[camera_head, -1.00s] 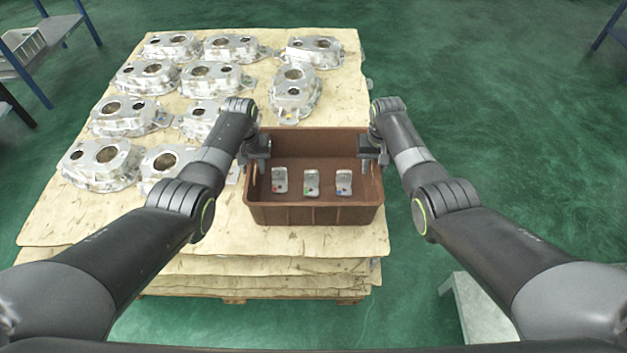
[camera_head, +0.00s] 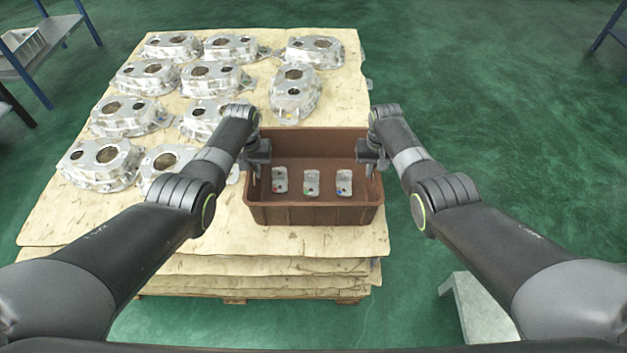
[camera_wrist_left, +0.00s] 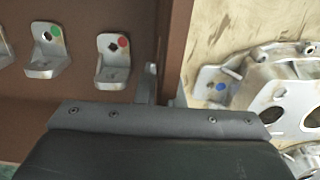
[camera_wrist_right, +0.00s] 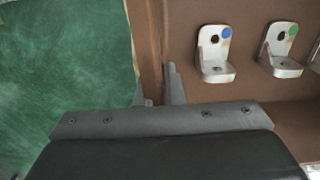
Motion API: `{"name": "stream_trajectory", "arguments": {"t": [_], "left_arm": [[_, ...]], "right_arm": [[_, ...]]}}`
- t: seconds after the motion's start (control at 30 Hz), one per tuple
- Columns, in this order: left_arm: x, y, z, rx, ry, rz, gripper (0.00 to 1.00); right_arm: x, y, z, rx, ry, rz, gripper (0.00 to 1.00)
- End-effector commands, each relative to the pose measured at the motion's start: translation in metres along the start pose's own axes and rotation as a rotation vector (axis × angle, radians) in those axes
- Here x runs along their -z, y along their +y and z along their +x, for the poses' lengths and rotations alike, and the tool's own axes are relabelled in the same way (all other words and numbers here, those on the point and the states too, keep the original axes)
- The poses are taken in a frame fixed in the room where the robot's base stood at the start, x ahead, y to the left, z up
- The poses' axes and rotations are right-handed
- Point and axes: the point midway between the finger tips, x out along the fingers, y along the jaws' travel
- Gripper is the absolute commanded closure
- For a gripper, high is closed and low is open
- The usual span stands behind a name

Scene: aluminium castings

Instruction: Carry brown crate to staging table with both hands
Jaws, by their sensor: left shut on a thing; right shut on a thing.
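The brown crate (camera_head: 314,214) sits at the near right part of the layered pallet, with three small metal brackets inside. The brackets carry red, green and blue dots. My left gripper (camera_head: 256,168) is shut on the crate's left wall. In the left wrist view the crate (camera_wrist_left: 92,92) shows with that wall between the fingers (camera_wrist_left: 160,88). My right gripper (camera_head: 371,166) is shut on the right wall. In the right wrist view the crate (camera_wrist_right: 290,122) shows with its wall between the fingers (camera_wrist_right: 156,88). The staging table cannot be identified for certain.
Several aluminium castings (camera_head: 130,118) stand on the pallet (camera_head: 130,225) left of and behind the crate. A blue-legged table (camera_head: 50,45) with a grey bin is at the far left. A pale stool-like object (camera_head: 480,308) stands at lower right. Green floor is open to the right.

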Motion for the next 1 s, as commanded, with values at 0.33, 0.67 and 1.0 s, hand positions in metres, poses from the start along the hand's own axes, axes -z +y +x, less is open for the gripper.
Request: {"name": "stream_trajectory", "arguments": {"t": [0.33, 0.67, 1.0], "left_arm": [[0.0, 0.0, 0.0, 0.0, 0.0, 0.0, 1.0], [0.001, 0.0, -0.009, 0.0, 0.002, 0.0, 1.0], [0.001, 0.0, -0.035, 0.0, 0.002, 0.0, 1.0]], "right_arm": [[0.0, 0.0, 0.0, 0.0, 0.0, 0.0, 1.0], [0.001, 0.0, -0.009, 0.0, 0.002, 0.0, 1.0], [0.001, 0.0, -0.035, 0.0, 0.002, 0.0, 1.0]]}}
